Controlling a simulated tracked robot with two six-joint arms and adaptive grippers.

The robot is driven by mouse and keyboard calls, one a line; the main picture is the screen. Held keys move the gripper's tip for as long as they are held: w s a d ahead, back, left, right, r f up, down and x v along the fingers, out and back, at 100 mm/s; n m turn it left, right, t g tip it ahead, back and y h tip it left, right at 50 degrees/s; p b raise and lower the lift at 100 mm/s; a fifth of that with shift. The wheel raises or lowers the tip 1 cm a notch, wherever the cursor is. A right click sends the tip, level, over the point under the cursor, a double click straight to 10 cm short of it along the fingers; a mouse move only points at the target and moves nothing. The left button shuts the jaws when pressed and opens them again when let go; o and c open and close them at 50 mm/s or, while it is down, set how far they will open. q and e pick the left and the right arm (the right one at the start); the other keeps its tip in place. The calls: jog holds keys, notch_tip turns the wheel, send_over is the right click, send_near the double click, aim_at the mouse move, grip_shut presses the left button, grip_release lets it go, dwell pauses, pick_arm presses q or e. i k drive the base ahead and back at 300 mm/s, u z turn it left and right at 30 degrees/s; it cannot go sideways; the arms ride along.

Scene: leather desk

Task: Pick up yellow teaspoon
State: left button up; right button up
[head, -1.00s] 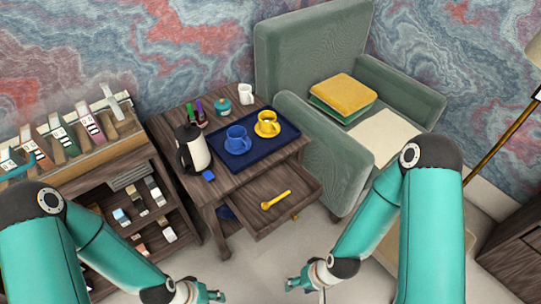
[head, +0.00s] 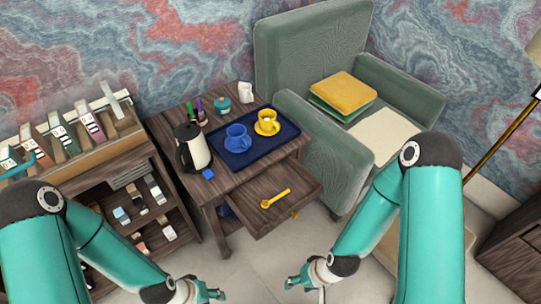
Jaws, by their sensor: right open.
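The yellow teaspoon (head: 276,198) lies in the open drawer (head: 255,222) of the small wooden table. Its handle points up and to the right. My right gripper (head: 292,281) is open and empty, below and in front of the drawer, apart from the spoon. My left gripper (head: 217,294) is at the bottom edge of the view, left of the right one. It is small and partly cut by the arm, so its jaws are hard to read.
On the table stand a navy tray (head: 232,165) with a blue cup (head: 238,138) and a yellow cup (head: 267,121), and a kettle (head: 193,148). A green armchair (head: 320,140) stands close on the right. A shelf (head: 130,180) stands on the left. The floor before the drawer is clear.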

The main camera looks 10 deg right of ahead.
aim_at(265, 204)
jog(key=k, duration=0.6)
jog(key=u, duration=0.45)
jog(key=i, duration=1.3)
jog(key=z, duration=0.25)
